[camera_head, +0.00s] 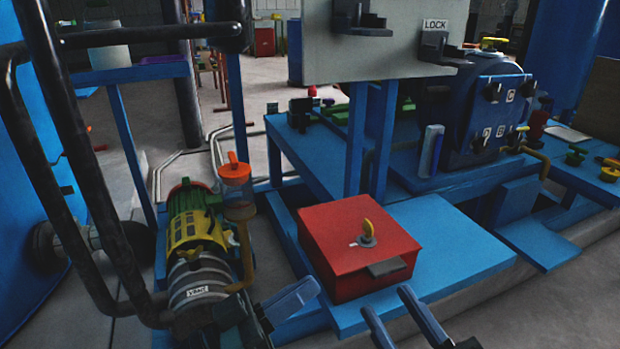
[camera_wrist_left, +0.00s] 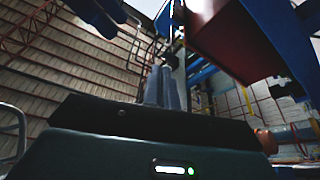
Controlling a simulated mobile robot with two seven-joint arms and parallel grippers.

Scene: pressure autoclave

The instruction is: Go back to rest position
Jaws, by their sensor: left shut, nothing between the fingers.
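My left gripper (camera_head: 305,290) is low in the head view, in front of the left front corner of the red box. Its blue fingers are together with nothing between them. In the left wrist view the two fingers (camera_wrist_left: 161,72) stand side by side, pointing up the picture. My right gripper (camera_head: 386,301) is at the bottom, right of the left one. Its two fingers are apart, with nothing seen between them.
The red box sits on a blue platform (camera_head: 455,262). A grey panel with a LOCK label (camera_head: 435,25) and a blue vessel (camera_head: 490,110) stand behind. A red surface (camera_wrist_left: 225,35) overhangs in the left wrist view.

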